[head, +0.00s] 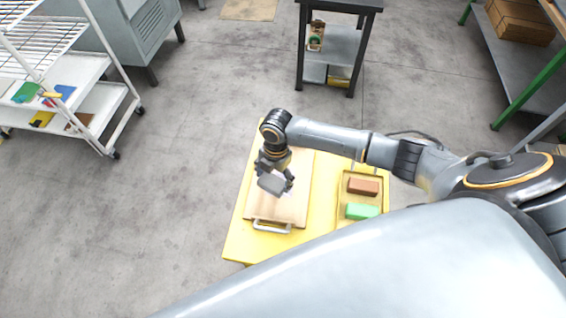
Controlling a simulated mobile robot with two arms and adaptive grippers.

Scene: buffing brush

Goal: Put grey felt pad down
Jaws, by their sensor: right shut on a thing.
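The grey felt pad (272,184) is a small flat grey block in the head view, held in my right gripper (285,181). The right gripper is shut on it, above a light wooden board (295,203) on a yellow table. From this angle I cannot tell whether the pad touches the board. Part of the pad is hidden by the fingers. My left gripper is not in view.
A yellow tray (343,208) beside the board holds a brown block (363,186) and a green block (362,211). The board has a metal handle (271,227) at its front. A white rack cart (96,100) stands left, a dark cart (338,45) behind. Open floor lies between.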

